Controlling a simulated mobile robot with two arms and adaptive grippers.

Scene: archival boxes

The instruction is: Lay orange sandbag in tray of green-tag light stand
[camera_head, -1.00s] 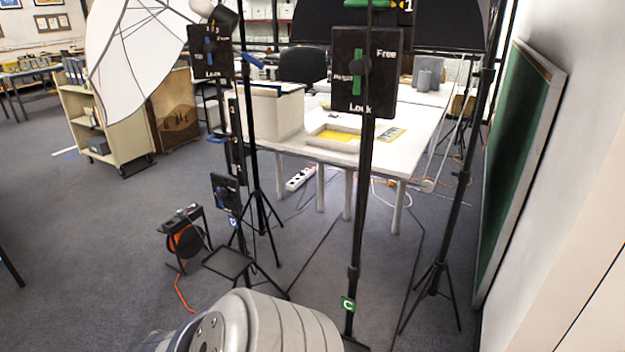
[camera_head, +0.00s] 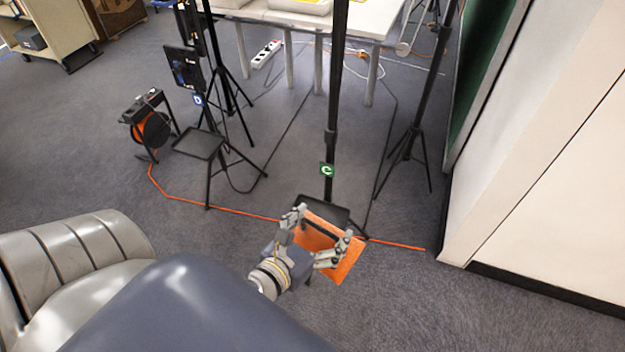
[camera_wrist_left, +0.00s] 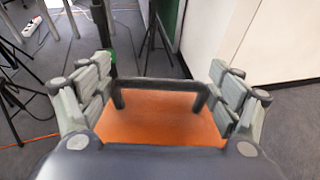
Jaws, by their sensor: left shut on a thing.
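The orange sandbag (camera_head: 345,270) is a flat bag held between the fingers of my left gripper (camera_head: 325,228); it also fills the space between the fingers in the left wrist view (camera_wrist_left: 160,120). The green-tag light stand (camera_head: 333,110) is a black pole with a green tag (camera_head: 327,170) marked C. Its black tray (camera_head: 318,208) is low on the pole, just behind the bag's far edge in the head view. The bag overlaps the tray's near side in the picture; I cannot tell whether they touch. A dark bar (camera_wrist_left: 160,85) crosses behind the bag. My right gripper is out of view.
A blue-tag stand (camera_head: 197,100) with its own empty tray (camera_head: 199,145) stands to the left, near a cable reel (camera_head: 148,128). An orange cable (camera_head: 230,210) runs across the floor. Another tripod (camera_head: 410,140) and a white wall (camera_head: 540,150) are at right.

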